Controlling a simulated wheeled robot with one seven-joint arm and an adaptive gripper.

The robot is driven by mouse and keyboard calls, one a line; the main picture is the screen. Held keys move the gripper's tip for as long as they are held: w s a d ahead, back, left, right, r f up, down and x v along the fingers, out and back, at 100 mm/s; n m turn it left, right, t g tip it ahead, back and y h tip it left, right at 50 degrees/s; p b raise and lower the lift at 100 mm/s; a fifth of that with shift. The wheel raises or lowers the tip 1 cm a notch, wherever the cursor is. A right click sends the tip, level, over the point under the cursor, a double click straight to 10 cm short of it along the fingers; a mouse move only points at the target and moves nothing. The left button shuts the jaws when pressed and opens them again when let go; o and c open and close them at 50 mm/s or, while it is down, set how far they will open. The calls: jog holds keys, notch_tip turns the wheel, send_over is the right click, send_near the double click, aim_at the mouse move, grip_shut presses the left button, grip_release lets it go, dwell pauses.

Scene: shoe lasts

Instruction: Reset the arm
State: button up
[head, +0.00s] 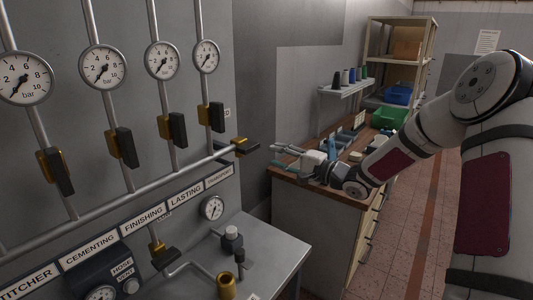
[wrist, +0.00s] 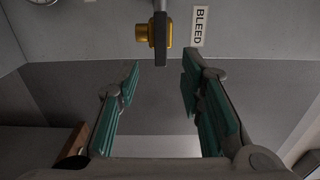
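My arm reaches from the right side of the head view toward the wall panel. My gripper (head: 276,156) is at the right of the panel, just right of the valve at the end of the horizontal pipe (head: 243,147). In the wrist view my gripper (wrist: 160,70) is open, its teal-padded fingers apart with nothing between them. Beyond the fingertips is a valve with a dark handle and brass body (wrist: 162,35), beside a BLEED label (wrist: 198,27). The handle looks apart from both fingers.
Several gauges (head: 103,67) and pipes with brass valves (head: 120,146) line the panel at left. A metal shelf (head: 260,250) stands below. A wooden-topped bench (head: 345,186) with tools lies under my forearm. Green (head: 389,117) and blue bins (head: 398,95) are behind. The tiled floor at right is clear.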

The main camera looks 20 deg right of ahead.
jog(key=shift+v, duration=0.9)
jog(key=s+r+n+g+h, duration=0.3)
jog(key=s+r+h, duration=0.2)
jog(key=s+h, duration=0.25)
jog(key=s+r+n+g+h, duration=0.2)
jog(key=s+r+n+h, duration=0.3)
jog(key=s, duration=0.4)
jog(key=s+a+f+n+g+y, duration=0.1)
jog(key=s+a+g, duration=0.1)
jog(key=s, duration=0.9)
jog(key=s+a+f+n+g+y, duration=0.1)
jog(key=s+a, duration=0.4)
jog(key=s, duration=0.6)
jog(key=shift+n+g, duration=0.5)
jog(key=shift+s+a+f, duration=0.1)
jog(key=shift+a, duration=0.05)
